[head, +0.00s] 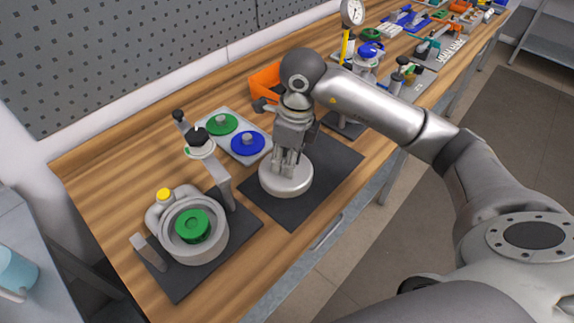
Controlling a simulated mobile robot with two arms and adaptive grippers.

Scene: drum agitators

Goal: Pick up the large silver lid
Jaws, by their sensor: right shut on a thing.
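The large silver lid (286,181) is a round metal disc over the dark mat at the middle of the bench, in the head view. My right gripper (288,168) points down at the lid's top and is shut on it at the centre. The fingers hide the part they grip. I cannot tell whether the lid rests on the mat or is just above it. My left gripper is not in view.
Left of the lid, a grey round vessel (172,244) with a green disc (192,226) inside stands on another dark mat. Behind are a tray with a green disc (221,124) and a blue disc (248,143), and an orange bin (264,92). Several tools crowd the far bench.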

